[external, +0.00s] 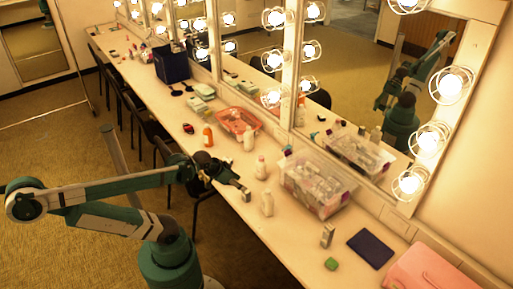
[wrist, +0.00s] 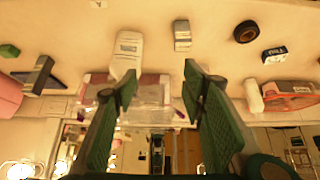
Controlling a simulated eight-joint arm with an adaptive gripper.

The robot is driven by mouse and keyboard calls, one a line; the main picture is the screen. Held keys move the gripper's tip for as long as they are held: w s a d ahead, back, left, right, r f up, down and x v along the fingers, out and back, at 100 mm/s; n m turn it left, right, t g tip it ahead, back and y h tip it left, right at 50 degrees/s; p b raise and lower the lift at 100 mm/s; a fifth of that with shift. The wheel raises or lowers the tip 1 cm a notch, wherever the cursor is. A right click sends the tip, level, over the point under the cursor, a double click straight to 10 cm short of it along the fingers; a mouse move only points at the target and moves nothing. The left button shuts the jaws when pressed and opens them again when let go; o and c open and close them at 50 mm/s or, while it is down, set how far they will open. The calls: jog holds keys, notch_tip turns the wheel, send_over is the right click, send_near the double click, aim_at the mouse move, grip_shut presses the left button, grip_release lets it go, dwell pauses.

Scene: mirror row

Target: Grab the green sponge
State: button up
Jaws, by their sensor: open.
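The green sponge (external: 331,264) is a small green block lying on the counter near its front edge, at the lower right of the external view. In the wrist view the sponge (wrist: 9,51) is at the far left edge. My gripper (external: 232,180) is over the counter, well up and left of the sponge in the external view. In the wrist view my gripper (wrist: 160,78) has its two fingers wide apart with nothing between them. The sponge is well outside the fingers and touches nothing of mine.
White bottles (external: 266,203) stand near my gripper, with a clear bin (external: 318,185) behind. A small upright box (external: 327,235), a dark blue flat item (external: 370,248) and a pink case (external: 435,268) are around the sponge. Mirrors (external: 345,90) line the wall.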

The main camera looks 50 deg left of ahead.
jog(key=w+d+r+m+g+h+p, duration=0.15)
jog(key=w+d+r+m+p, duration=0.25)
jog(key=w+d+r, duration=0.5)
jog(key=w+d+r+m+g+p, duration=0.1)
jog(key=w+d+m+g+p, duration=0.25)
jog(key=d, duration=0.95)
jog(key=w+d+m+p, duration=0.3)
jog(key=w+d+m, duration=0.25)
jog(key=d, duration=0.85)
jog(key=s+d+f+m+g+p, duration=0.1)
jog(key=d+f+m+p, duration=0.1)
jog(key=d, duration=0.5)
jog(key=s+d+f+m+g+p, duration=0.1)
jog(key=d+f+m, duration=0.15)
jog(key=d, duration=0.55)
notch_tip(320, 180, down, 16)
jog(key=shift+w+r, duration=0.1)
jog(key=shift+w, duration=0.05)
